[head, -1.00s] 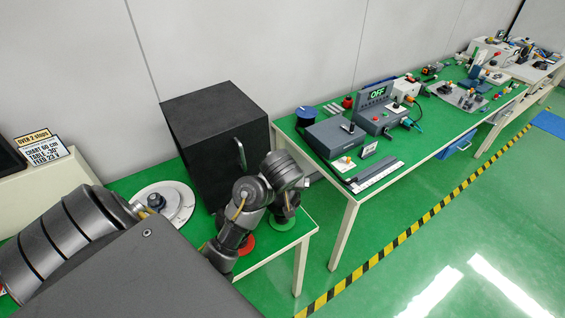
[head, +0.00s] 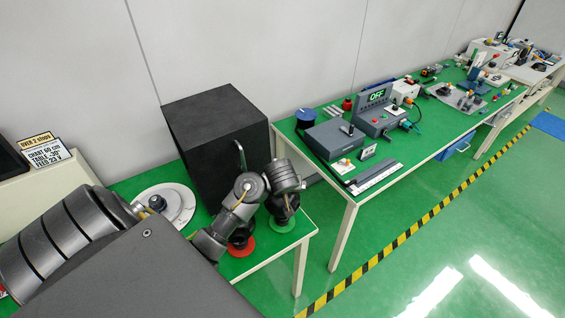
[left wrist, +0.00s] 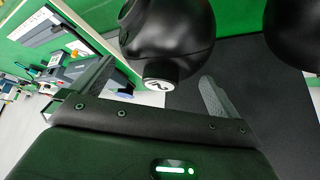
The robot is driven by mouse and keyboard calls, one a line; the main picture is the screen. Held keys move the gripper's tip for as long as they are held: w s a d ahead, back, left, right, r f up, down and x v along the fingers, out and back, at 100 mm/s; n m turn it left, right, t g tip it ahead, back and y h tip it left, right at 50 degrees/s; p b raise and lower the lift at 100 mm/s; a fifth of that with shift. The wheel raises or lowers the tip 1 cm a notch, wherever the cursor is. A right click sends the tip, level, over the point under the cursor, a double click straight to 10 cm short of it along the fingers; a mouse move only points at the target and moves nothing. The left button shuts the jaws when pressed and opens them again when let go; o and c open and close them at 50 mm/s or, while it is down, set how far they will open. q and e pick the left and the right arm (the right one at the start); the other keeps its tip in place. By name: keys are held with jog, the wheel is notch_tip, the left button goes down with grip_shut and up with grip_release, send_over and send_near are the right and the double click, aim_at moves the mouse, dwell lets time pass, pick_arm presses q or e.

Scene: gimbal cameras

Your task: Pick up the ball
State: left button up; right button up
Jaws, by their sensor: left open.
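A glossy black ball-like body (left wrist: 168,35) with a short neck and a white numbered end cap fills the upper middle of the left wrist view. A second black rounded body (left wrist: 294,35) is at its upper right. My left gripper (left wrist: 157,78) is open, with its fingers apart on either side of the first body's capped end. I see no grip on it. In the head view my left gripper (head: 284,202) is over the green disc (head: 281,225), and the arm hides much there. A dark body (head: 239,238) stands on the red disc (head: 243,249). My right gripper is not in view.
A black cabinet (head: 212,135) with a handle stands close behind the arm. A white round plate (head: 174,205) is left of it. Signs (head: 44,150) stand at far left. A second green table (head: 425,150) with grey boxes and an OFF display (head: 376,95) lies right, past a gap.

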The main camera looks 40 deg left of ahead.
pick_arm(q)
jog(key=shift+x, duration=1.55)
jog(key=shift+r, duration=0.1)
jog(key=shift+c, duration=0.4)
jog(key=c, duration=1.2)
jog(key=shift+c, duration=0.4)
jog(key=shift+r, duration=0.15)
